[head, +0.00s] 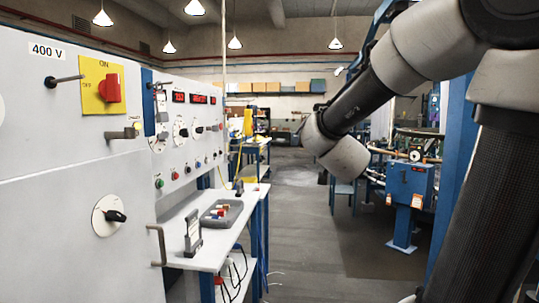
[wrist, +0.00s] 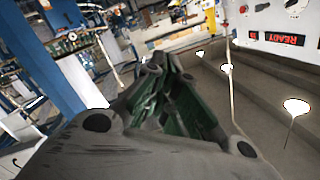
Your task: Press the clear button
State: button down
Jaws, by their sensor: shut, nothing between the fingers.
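No button marked clear can be read in either view. In the head view, a white control panel with round push-buttons, among them a green button (head: 159,183) and a red button (head: 175,175), stands left of centre. A blue control box (head: 410,184) with small coloured details stands at the right, too small to read. My gripper (wrist: 165,65) shows in the wrist view, its fingers together and empty, apart from any panel. In the head view my arm reaches in from the upper right, and the gripper itself cannot be made out.
A white cabinet with a red rotary switch (head: 109,88) fills the left. The floor aisle (head: 300,220) in the middle is clear. A red READY display (wrist: 277,39) shows in the wrist view.

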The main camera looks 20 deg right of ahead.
jog(key=s+a+f+n+g+y, duration=0.4)
jog(key=s+a+f+n+y, duration=0.35)
jog(key=a, duration=0.35)
jog(key=s+d+f+n+g, duration=0.1)
jog(key=s+f+n+g, duration=0.1)
jog(key=s, duration=0.7)
jog(key=s+d+f+n+g, duration=0.1)
jog(key=s+f+g, duration=0.3)
jog(key=s, duration=0.5)
jog(key=shift+f+n+g, duration=0.2)
jog(key=shift+n+g, duration=0.5)
jog(key=shift+n, duration=0.05)
jog(key=shift+h, duration=0.25)
